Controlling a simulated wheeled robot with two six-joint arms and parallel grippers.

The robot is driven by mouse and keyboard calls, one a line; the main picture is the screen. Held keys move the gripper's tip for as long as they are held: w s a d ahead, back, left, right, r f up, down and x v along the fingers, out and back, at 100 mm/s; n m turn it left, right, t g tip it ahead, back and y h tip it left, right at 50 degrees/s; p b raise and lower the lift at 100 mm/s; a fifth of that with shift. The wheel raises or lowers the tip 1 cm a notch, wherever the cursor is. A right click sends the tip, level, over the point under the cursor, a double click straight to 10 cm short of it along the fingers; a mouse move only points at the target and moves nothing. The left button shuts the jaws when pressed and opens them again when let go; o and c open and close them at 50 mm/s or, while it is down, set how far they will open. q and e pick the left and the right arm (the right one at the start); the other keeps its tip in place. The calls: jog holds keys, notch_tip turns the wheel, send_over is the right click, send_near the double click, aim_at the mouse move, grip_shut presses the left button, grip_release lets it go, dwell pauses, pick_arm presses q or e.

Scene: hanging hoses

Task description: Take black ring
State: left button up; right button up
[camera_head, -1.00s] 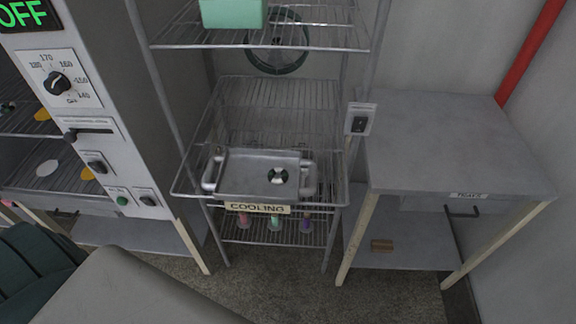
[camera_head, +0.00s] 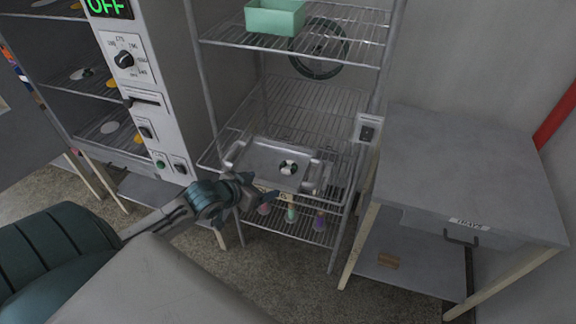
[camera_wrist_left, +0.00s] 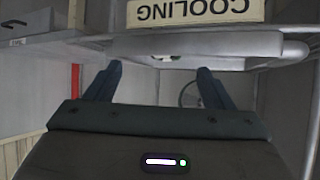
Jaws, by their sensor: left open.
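A small round black-and-white piece (camera_head: 288,168) lies in the metal tray (camera_head: 262,156) on the middle wire shelf of the cooling rack. It is too small to tell whether it is one ring or several pieces together. My left gripper (camera_head: 262,190) is open and empty, in front of the tray's near edge in the head view. In the left wrist view, its two fingers (camera_wrist_left: 159,72) point apart toward a grey bar-like edge (camera_wrist_left: 195,46), with nothing clearly between them. The ring is not clearly visible there. My right gripper is not in view.
The upside-down COOLING sign (camera_wrist_left: 192,12) is close ahead in the wrist view. Colored pieces (camera_head: 291,213) stand on the lower shelf. A green box (camera_head: 275,18) sits on the upper shelf. The grey table (camera_head: 465,170) at right has a clear top. The oven (camera_head: 140,85) stands left.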

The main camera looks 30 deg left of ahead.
aim_at(290, 166)
pick_arm(q)
jog(key=shift+t, duration=0.4)
jog(key=w, duration=0.4)
jog(key=w+a, duration=0.1)
jog(key=w, duration=0.1)
jog(key=shift+w+f, duration=0.15)
jog(key=shift+f, duration=0.15)
jog(key=shift+w+d+f, duration=0.1)
jog(key=shift+w+f, duration=0.2)
jog(key=shift+w, duration=0.2)
jog(key=shift+w+d+f+p, duration=0.1)
jog(key=shift+w+f+p, duration=0.05)
jog(key=shift+w+p, duration=0.4)
jog(key=p+x, duration=0.1)
jog(key=x, duration=0.2)
jog(key=shift+d, duration=0.2)
jog(key=shift+w+d+f+p, duration=0.1)
jog(key=shift+w+f+p, duration=0.2)
jog(key=shift+w+f, duration=0.1)
jog(key=shift+s, duration=0.1)
jog(key=c, duration=1)
jog(key=shift+c, duration=0.3)
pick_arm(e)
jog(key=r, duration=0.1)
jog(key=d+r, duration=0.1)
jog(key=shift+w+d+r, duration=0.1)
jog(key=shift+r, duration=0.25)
